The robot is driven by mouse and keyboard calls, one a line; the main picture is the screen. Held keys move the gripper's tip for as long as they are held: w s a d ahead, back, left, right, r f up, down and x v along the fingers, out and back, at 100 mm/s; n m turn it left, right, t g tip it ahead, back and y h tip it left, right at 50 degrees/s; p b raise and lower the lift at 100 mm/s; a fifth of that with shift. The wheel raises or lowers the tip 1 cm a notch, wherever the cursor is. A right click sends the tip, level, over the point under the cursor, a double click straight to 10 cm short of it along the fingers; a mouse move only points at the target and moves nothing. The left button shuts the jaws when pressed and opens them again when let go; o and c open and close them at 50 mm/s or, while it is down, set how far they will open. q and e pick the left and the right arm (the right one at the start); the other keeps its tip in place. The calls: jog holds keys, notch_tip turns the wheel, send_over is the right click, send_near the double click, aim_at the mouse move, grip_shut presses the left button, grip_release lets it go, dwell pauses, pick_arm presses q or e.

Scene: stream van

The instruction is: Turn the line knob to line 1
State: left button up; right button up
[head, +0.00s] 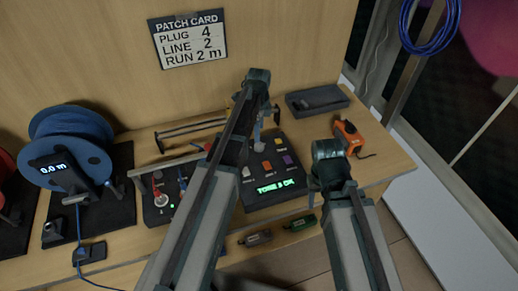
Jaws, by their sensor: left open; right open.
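A dark panel (284,196) stands on the bench, with several coloured buttons and a lit green display reading "TONE" and "OK". A small pale round part (259,147), possibly the line knob, shows near its upper left; its setting cannot be read. My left arm crosses the panel's left side and hides part of it. My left gripper (258,118) is open above the panel's upper left edge, close to the pale part; contact cannot be told. My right gripper (326,172) is open and empty at the panel's right. The patch card (190,38) reads plug 4, line 2, run 2 m.
A blue cable reel (70,140) with a "0.0 m" display stands at left. A small box with a red-and-white part (160,197) is left of my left arm. An orange device (348,136) and a dark tray (318,100) are at right. Small connectors (299,223) lie at the front edge.

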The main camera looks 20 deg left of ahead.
aim_at(259, 145)
pick_arm(q)
notch_tip(259, 145, down, 8)
jog(key=b, duration=0.6)
jog(key=shift+r+b, duration=0.15)
jog(key=shift+b, duration=0.15)
grip_shut()
